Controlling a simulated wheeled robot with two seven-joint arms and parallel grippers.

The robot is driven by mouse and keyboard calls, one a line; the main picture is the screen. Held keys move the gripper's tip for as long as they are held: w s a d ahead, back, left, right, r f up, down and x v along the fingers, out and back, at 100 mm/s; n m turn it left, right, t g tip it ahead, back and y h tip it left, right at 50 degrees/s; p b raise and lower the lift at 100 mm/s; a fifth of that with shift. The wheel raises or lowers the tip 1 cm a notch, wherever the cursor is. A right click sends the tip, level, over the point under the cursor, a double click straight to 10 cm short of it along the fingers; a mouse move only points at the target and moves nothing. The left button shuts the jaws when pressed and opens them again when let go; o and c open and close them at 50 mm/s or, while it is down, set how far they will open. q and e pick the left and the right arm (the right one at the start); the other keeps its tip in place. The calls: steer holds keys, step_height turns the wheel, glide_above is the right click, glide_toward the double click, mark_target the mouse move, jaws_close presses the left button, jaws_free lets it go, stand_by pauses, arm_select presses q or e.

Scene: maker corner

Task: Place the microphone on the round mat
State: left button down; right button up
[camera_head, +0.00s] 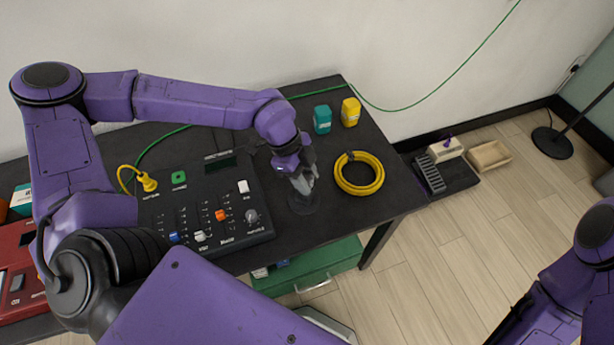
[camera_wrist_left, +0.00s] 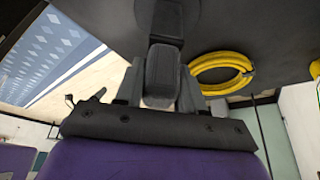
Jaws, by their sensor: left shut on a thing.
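My left gripper (camera_head: 303,183) points down over the right part of the black table, between the control panel and a yellow coil. In the left wrist view its two fingers (camera_wrist_left: 160,88) close on a dark grey rounded block, which looks like the microphone (camera_wrist_left: 162,72). In the head view the gripper mostly hides the microphone. A dark round disc (camera_head: 304,204) shows on the table right below the gripper. I cannot tell whether it is the round mat or the microphone's base, or whether the held thing touches it. My right arm shows at the lower right; its gripper is out of view.
The black control panel (camera_head: 262,232) with sliders lies left of the gripper. A yellow cable coil (camera_head: 341,180) lies close on its right. A teal bottle (camera_head: 322,119) and a yellow bottle (camera_head: 350,112) stand behind. The table's front edge is close. A green toolbox (camera_head: 335,262) is below.

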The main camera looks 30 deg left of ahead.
arm_select(q)
steer(key=c, duration=0.7)
jaws_free()
steer(key=v, duration=1.2)
steer(key=shift+r, duration=0.1)
